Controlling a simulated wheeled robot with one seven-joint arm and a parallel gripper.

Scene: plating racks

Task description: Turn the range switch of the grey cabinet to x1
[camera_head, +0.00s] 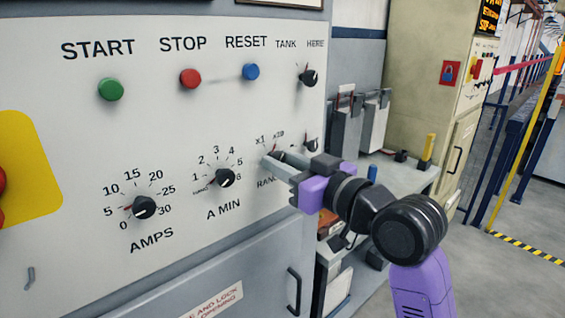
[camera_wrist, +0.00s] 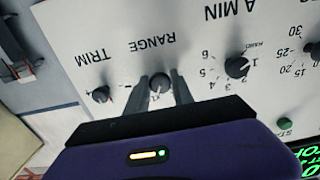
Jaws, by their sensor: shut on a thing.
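The grey cabinet (camera_head: 60,110) has a pale front panel of knobs and buttons. Its range switch is a small dark round knob (camera_wrist: 161,81) above the RANGE label's opposite side, seen upside down in the wrist view. My gripper (camera_head: 272,161) reaches in from the right, and its two fingers stand on either side of the knob in the wrist view (camera_wrist: 161,76). It is shut on the knob. In the head view the fingers hide most of the knob and part of the word RANGE. The x1 and x10 marks (camera_head: 269,137) show above it. I cannot tell which mark the pointer is at.
The A MIN knob (camera_head: 222,178) is left of the range switch. The TRIM knob (camera_wrist: 101,94) is on its other side. The TANK knob (camera_head: 309,77) is above. START, STOP and RESET buttons (camera_head: 190,78) line the top. A door handle (camera_head: 294,290) sticks out below.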

